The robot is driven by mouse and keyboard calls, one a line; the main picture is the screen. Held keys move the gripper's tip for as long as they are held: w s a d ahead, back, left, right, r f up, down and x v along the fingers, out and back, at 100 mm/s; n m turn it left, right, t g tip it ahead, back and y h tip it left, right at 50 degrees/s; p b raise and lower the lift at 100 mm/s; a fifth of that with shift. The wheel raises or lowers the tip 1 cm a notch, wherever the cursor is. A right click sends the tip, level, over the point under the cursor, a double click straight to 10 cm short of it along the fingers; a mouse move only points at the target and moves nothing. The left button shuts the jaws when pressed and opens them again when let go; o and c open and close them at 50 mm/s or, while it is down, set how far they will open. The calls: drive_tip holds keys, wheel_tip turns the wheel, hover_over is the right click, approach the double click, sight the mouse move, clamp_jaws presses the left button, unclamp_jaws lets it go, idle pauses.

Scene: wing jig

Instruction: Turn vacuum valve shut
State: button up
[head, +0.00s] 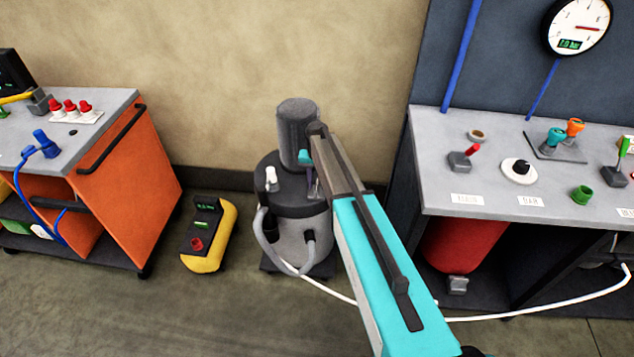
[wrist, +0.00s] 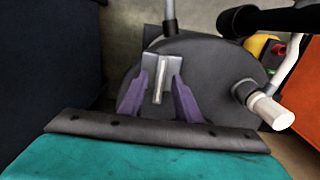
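The vacuum unit (head: 290,225) is a grey canister with a dark lid and a dark cylinder on top, standing on the floor by the wall. In the wrist view its dark lid (wrist: 205,60) lies below my gripper. A thin light-grey lever (wrist: 160,82), which looks like the valve handle, lies between my fingers. My gripper (wrist: 162,72) has purple fingers on either side of the lever, apart, and seems open; contact is not clear. In the head view my gripper (head: 314,184) is at the lid, partly hidden by my arm, and the lever cannot be made out.
A white-capped fitting (wrist: 268,110) stands on the lid's right side in the wrist view. An orange cart (head: 130,190) and a yellow device (head: 208,235) are left of the unit. A grey bench (head: 440,140) with a gauge (head: 577,24) above it is right. A white hose crosses the floor.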

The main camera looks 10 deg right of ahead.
drive_tip(key=shift+f, duration=0.3)
clamp_jaws()
